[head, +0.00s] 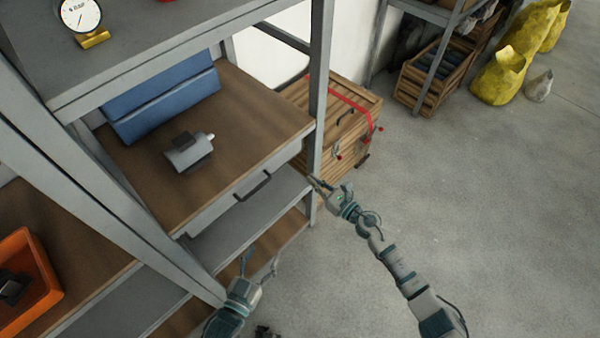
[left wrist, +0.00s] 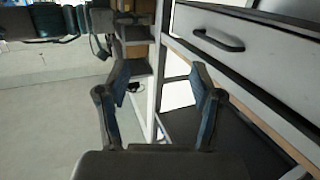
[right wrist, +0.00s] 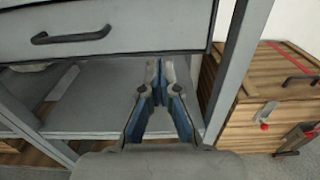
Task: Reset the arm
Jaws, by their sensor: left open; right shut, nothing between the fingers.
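My left gripper (head: 258,268) is low in the head view, in front of the lower shelves of the grey rack. It is open and empty, and its spread fingers show in the left wrist view (left wrist: 160,82). My right gripper (head: 318,186) is near the rack's front post, beside the drawer's right end. Its fingers are together with nothing between them in the right wrist view (right wrist: 160,68). The drawer (head: 240,195) with a dark handle (head: 253,186) is shut under the wooden worktop. It also shows in both wrist views.
A grey device (head: 188,154) and a blue bin (head: 160,100) sit on the worktop (head: 255,105). A wooden crate (head: 345,110) with a red strap stands beside the rack. An orange tray (head: 50,290) is at the left. The floor (head: 500,210) at right is clear.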

